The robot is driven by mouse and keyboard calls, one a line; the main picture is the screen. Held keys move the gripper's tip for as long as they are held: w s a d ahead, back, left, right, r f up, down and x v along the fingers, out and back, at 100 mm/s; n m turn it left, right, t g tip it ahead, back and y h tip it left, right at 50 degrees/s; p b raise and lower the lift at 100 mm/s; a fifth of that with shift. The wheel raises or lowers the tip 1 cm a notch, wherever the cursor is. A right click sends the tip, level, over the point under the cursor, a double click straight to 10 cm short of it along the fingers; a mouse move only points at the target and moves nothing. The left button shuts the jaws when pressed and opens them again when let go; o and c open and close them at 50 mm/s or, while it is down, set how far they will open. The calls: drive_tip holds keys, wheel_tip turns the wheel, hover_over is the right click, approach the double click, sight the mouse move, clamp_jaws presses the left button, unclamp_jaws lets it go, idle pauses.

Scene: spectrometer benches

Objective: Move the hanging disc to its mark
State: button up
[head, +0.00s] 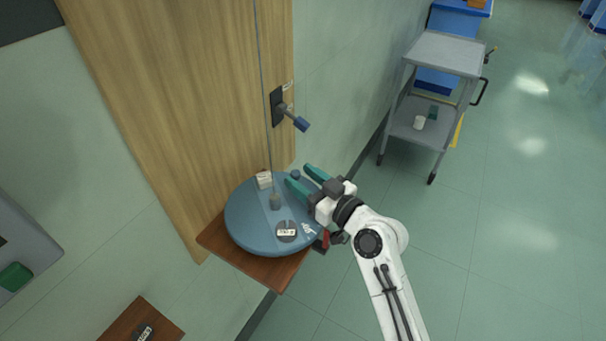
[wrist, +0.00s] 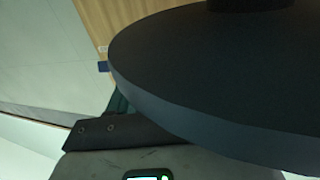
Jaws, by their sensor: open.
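The hanging disc (head: 240,215) is a wide blue-grey round plate with a paler stripe across it. My gripper (head: 297,174) has teal fingers spread apart at the disc's upper right rim. A small blue knob (head: 295,174) shows between the fingertips; contact cannot be told. In the wrist view the disc (wrist: 220,75) fills the right side, dark and very close, with part of one teal finger (wrist: 118,102) beside its edge. I cannot make out a clear mark.
On the disc are a white block (head: 264,180) and a dark round piece with a white label (head: 287,231). A brown shelf (head: 262,272) lies beneath. A blue-handled lever (head: 297,121) sticks out from the wall. A grey cart (head: 445,54) stands upper right; the floor at right is clear.

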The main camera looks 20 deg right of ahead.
drive_tip(key=shift+w+a, duration=0.1)
drive_tip(key=shift+w, duration=0.15)
clamp_jaws()
idle(0.3)
